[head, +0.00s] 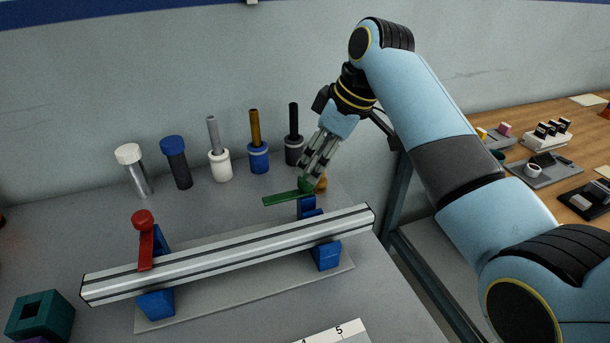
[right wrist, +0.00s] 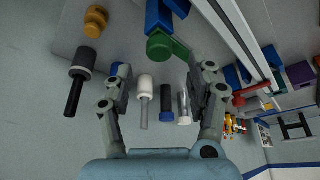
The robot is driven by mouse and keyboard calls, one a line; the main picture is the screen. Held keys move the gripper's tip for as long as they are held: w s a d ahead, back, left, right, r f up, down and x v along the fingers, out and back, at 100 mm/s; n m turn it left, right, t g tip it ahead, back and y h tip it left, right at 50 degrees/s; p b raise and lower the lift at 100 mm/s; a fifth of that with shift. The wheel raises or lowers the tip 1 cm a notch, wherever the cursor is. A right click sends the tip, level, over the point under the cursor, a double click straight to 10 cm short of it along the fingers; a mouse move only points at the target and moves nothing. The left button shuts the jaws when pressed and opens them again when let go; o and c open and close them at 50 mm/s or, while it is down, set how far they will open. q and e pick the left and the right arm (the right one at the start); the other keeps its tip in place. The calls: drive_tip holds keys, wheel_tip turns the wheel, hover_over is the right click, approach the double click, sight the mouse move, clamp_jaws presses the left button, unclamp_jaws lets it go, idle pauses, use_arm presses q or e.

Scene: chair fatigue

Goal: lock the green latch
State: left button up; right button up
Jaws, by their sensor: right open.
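The green latch (head: 283,198) is a flat lever with a round knob, on a blue clamp block (head: 308,207) at the right part of a silver rail (head: 230,254). Its lever points left in the head view, beside the rail rather than across it. In the right wrist view the green knob (right wrist: 160,46) lies ahead of and between the fingers. My right gripper (head: 308,180) is open and points down close to the knob; it also shows open in the right wrist view (right wrist: 163,78). I cannot tell if a finger touches the knob. My left gripper is out of view.
A red latch (head: 146,246) at the rail's left part reaches onto the rail. Several upright cylinders and handled tools stand behind, including a black-handled one (head: 293,140) near my gripper. An orange-brown piece (right wrist: 95,20) lies near the green latch. A teal block (head: 40,315) stands front left.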

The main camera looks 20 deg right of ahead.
sight(306, 178)
drive_tip(key=x, duration=0.3)
drive_tip(key=shift+a+f, duration=0.1)
drive_tip(key=shift+f, duration=0.2)
drive_tip(key=x, duration=0.2)
drive_tip(key=shift+w+f, duration=0.2)
drive_tip(key=shift+f, duration=0.1)
drive_tip(key=c, duration=1)
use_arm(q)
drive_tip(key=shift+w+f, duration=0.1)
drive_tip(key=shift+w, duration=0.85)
use_arm(e)
clamp_jaws()
